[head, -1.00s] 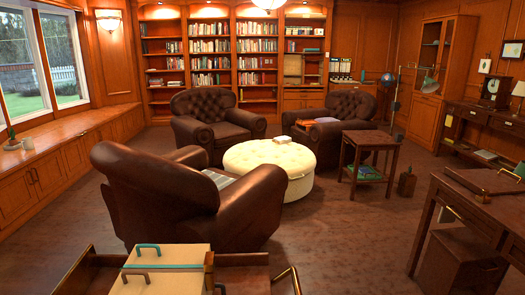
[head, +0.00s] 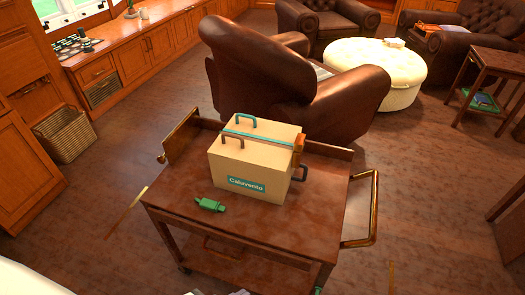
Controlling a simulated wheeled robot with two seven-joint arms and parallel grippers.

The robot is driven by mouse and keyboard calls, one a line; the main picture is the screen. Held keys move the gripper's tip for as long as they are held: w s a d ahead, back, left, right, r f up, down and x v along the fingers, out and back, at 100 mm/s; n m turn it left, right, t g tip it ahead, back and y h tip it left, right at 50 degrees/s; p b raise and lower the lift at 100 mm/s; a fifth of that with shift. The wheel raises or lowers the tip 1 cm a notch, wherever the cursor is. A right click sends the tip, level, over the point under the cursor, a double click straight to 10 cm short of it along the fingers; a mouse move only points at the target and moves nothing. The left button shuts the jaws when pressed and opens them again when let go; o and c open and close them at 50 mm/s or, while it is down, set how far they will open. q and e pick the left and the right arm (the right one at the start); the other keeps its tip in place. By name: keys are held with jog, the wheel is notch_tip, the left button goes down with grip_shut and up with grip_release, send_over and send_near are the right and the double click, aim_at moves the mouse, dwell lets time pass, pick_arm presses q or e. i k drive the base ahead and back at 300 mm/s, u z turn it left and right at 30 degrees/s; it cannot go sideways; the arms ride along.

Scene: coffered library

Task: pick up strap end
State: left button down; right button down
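A cream box (head: 235,170) with the label "Caluvento" stands upright on a wooden trolley (head: 320,215). A teal strap (head: 250,138) runs across its lid. At the strap's right side an orange-brown piece (head: 299,148) sits at the lid's edge and hangs a little down the side; I cannot tell whether it is the strap end. The lid has a teal handle (head: 241,122) and a brown handle (head: 233,141), and a dark handle (head: 300,173) is on the right side. Neither of my grippers is in view.
A green object (head: 209,204) lies on the trolley in front of the box. The trolley has a brass handle (head: 374,210) at its right. A brown leather armchair (head: 300,80) stands close behind. A wicker basket (head: 65,135) stands at left.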

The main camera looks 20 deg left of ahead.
aim_at(208, 205)
jog(key=u, duration=0.95)
jog(key=k, duration=0.55)
jog(key=u, duration=1.3)
jog(key=i, duration=1.05)
jog(key=z, duration=1.65)
